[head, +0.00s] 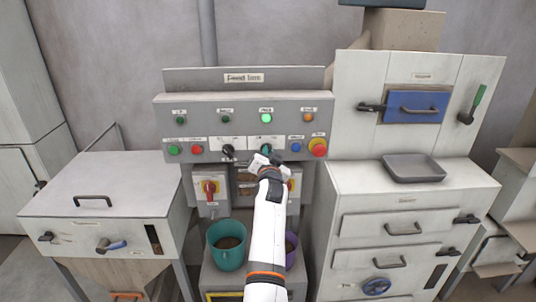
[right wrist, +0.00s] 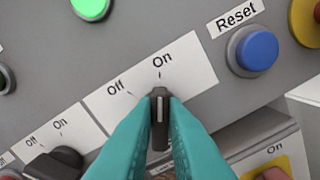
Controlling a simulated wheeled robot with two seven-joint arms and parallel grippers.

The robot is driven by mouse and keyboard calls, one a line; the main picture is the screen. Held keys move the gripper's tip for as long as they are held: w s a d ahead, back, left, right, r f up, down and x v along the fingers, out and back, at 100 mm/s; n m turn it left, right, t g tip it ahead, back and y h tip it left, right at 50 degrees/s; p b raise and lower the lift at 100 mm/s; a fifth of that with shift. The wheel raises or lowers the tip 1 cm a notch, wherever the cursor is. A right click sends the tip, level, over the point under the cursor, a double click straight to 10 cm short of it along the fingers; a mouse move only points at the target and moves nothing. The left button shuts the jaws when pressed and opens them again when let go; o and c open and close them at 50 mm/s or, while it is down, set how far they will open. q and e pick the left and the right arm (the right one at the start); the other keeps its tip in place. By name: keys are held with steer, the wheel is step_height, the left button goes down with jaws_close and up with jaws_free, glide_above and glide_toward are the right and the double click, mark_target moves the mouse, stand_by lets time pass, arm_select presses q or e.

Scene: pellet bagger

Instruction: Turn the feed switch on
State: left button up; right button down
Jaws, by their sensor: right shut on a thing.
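My right gripper (head: 264,158) reaches up to the grey control panel (head: 180,104). In the right wrist view its two teal fingers (right wrist: 160,118) are shut on the sides of a black rotary switch knob (right wrist: 160,106). The knob's pale line points at the On mark, with Off to its left. No label on this plate names the switch as the feed switch. A second black knob (right wrist: 56,162) with Off and On marks sits to the left; it also shows in the head view (head: 228,150). My left gripper is not in view.
A lit green lamp (head: 266,118) is above the gripped knob. A blue Reset button (right wrist: 252,50) and a red stop button (head: 318,146) are close on the right. Below are a red-handled switch (head: 209,188) and a teal bucket (head: 227,256).

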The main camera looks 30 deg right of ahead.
steer(key=shift+f, duration=0.2)
steer(key=c, duration=1.5)
jaws_free()
steer(key=shift+o, duration=0.2)
steer(key=shift+r, duration=0.1)
